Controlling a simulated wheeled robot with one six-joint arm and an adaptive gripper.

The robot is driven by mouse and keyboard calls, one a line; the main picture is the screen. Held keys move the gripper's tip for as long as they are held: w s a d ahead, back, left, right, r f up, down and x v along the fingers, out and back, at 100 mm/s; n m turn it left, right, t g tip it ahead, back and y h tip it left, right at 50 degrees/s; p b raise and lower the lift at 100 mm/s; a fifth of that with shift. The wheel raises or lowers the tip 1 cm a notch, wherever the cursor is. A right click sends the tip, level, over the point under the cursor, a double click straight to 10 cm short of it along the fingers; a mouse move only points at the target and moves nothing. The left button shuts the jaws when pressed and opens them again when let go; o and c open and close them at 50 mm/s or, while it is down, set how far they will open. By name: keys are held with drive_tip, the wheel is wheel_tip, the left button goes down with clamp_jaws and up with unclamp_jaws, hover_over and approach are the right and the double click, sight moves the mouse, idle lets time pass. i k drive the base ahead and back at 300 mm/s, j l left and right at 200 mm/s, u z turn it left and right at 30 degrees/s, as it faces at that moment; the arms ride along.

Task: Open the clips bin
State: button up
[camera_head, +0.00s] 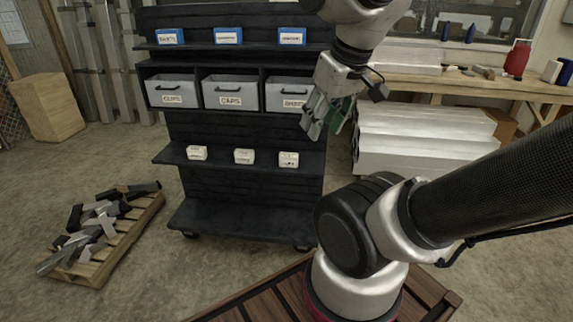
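The clips bin (172,88) is the leftmost of three grey bins in the rack's middle row. Its white label seems to read "CLIPS", and it has a dark handle (170,87) on its front. It sits flush with its neighbours and looks shut. My gripper (326,128) hangs fingers down in front of the right end of the rack, well to the right of the clips bin. Its fingers look apart, with nothing seen between them. It hides part of the right bin's edge.
Beside the clips bin are the caps bin (230,92) and a third bin (289,94). Small blue boxes (228,36) stand above and white boxes (244,156) below. A pallet of metal offcuts (112,246) lies at left. A workbench (470,86) stands at right.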

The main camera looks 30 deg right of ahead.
sight(175, 92)
drive_tip(key=i+j, duration=0.3)
drive_tip(key=i, duration=0.2)
drive_tip(key=i+j+z, duration=0.15)
drive_tip(key=i+j, duration=0.15)
drive_tip(key=i, duration=0.25)
